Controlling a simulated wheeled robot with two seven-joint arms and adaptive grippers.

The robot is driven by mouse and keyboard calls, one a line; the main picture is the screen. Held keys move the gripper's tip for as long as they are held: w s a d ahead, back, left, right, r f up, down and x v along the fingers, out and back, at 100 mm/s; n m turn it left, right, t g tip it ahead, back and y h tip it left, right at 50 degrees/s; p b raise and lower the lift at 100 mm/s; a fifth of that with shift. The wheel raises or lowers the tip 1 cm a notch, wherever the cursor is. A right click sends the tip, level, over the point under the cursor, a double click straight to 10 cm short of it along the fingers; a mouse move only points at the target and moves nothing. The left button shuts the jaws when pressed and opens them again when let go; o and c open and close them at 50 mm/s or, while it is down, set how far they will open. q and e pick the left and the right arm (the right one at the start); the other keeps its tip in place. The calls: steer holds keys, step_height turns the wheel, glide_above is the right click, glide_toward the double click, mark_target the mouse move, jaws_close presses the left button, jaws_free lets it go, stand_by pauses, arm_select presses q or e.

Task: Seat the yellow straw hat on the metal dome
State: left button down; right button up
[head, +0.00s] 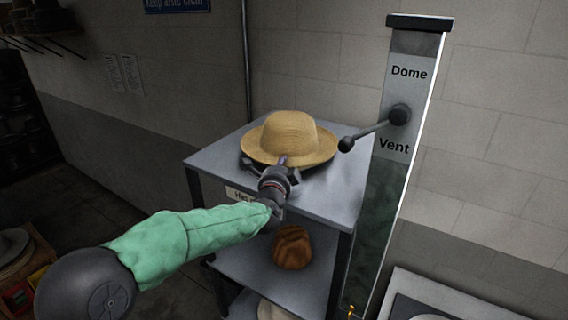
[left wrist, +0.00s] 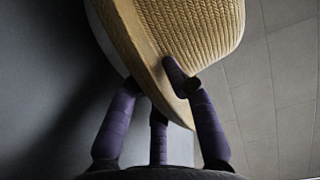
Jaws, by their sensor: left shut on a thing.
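The yellow straw hat (head: 289,133) is at the top of a grey metal stand, crown up, with its brim slightly tilted. My left gripper (head: 283,164) is at the near edge of the brim, shut on it. In the left wrist view the purple fingers (left wrist: 160,105) close around the brim, with the woven crown of the hat (left wrist: 195,30) above them. I cannot tell whether the hat touches the shelf. The metal dome is not clearly seen; a pale rounded shape (head: 428,317) shows only in part at the bottom right edge. My right gripper is not in view.
The stand's top shelf (head: 325,205) has bare room around the hat. A brown ribbed object (head: 292,248) sits on the shelf below. A tall post labelled Dome and Vent (head: 400,130) with a lever knob (head: 346,145) stands close right of the hat. A pale-edged panel (head: 480,312) is at lower right.

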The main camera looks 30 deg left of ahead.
arm_select(q)
steer(key=shift+d+f+b, duration=0.1)
steer(key=shift+f+b, duration=0.25)
steer(key=shift+f, duration=0.55)
steer(key=c, duration=1)
jaws_free()
steer(key=shift+f, duration=0.2)
steer(key=shift+d+f, duration=0.1)
steer(key=shift+s+d, duration=0.15)
steer(key=shift+s, duration=0.4)
steer(key=v, duration=0.3)
steer(key=r+v, duration=0.1)
steer(key=v, duration=0.7)
steer(key=shift+a+r, duration=0.25)
steer(key=shift+r, duration=0.1)
